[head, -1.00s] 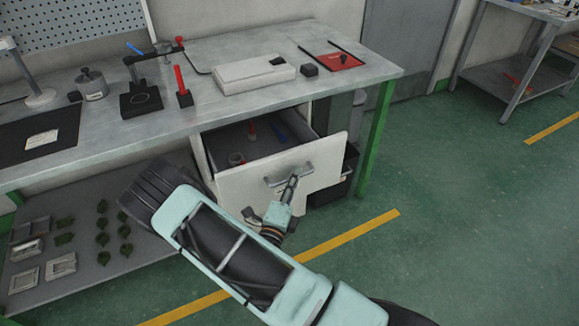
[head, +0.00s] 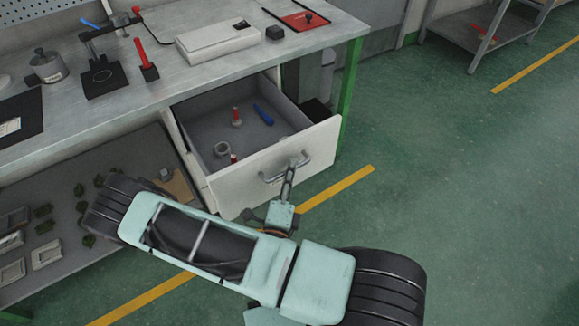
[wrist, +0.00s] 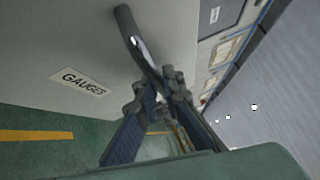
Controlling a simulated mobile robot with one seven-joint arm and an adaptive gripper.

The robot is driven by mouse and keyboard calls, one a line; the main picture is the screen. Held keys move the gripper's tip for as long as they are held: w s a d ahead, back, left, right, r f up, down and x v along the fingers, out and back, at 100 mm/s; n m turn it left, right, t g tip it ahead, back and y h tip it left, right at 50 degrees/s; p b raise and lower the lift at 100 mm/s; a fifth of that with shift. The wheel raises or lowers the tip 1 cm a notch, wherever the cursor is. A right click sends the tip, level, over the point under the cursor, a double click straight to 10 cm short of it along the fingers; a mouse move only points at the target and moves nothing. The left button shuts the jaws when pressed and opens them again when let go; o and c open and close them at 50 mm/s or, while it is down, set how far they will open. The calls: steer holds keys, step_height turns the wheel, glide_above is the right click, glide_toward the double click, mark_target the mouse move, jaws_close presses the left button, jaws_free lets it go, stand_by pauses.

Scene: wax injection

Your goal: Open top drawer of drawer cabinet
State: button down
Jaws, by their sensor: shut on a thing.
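The top drawer (head: 235,190) of the drawer cabinet under the workbench is pulled well out, and its inside shows. Its grey bar handle (head: 270,179) is on the white front; in the wrist view the handle (wrist: 138,42) runs down between my fingers. My gripper (head: 289,172) is shut on the handle. The wrist view also shows my gripper (wrist: 163,82) around the bar, beside a drawer front labelled GAUGES (wrist: 80,81). In the drawer lie a blue item (head: 263,115), red-topped pieces (head: 236,116) and a grey ring (head: 222,149).
The workbench (head: 200,83) above holds a white box (head: 217,42), a red mat (head: 295,15) and tools. A lower shelf (head: 125,160) with small parts is at the left. The green floor (head: 450,190) at the right is clear.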

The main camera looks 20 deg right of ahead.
steer(key=c, duration=2.1)
jaws_free()
steer(key=v, duration=0.7)
steer(key=shift+s+a, duration=0.15)
steer(key=shift+s, duration=0.1)
